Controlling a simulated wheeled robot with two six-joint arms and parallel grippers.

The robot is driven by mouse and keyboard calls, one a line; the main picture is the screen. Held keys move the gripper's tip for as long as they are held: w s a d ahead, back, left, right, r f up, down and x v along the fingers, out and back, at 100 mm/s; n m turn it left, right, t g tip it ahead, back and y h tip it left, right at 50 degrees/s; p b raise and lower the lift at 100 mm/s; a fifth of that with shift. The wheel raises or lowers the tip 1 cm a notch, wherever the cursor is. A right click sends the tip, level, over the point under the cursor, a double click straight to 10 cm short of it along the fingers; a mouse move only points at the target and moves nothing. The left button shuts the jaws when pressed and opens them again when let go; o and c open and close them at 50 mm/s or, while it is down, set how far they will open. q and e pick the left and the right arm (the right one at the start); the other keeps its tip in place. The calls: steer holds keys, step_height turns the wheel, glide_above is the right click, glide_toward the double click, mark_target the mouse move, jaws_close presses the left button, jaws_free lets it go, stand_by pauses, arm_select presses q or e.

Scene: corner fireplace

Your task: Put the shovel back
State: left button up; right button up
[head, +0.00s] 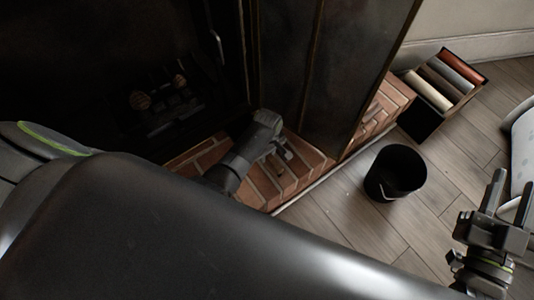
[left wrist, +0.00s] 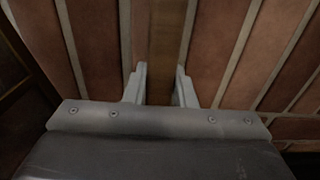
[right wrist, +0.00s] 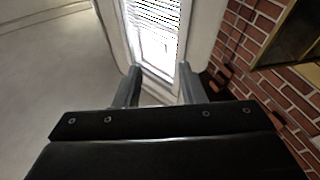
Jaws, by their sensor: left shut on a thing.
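My left gripper (head: 284,152) is low over the brick hearth (head: 295,178) in front of the fireplace. In the left wrist view its fingers (left wrist: 160,88) are shut on a narrow brown, wood-like strip (left wrist: 165,40), which looks like the shovel's handle. The rest of the shovel is not visible; my arm and the gripper hide that area in the head view. A black bucket (head: 395,173) stands upright on the floor right of the hearth. My right gripper (head: 508,198) is open and empty above the floor at the right; its spread fingers also show in the right wrist view (right wrist: 157,85).
The dark fireplace opening with logs (head: 160,95) is at the left. A dark metal panel (head: 335,70) stands on the hearth beside my left gripper. A dark box with coloured rolls (head: 440,88) is at the back right. Wooden floor (head: 340,210) is clear around the bucket.

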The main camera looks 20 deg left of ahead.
arm_select(q)
steer(key=o, duration=1)
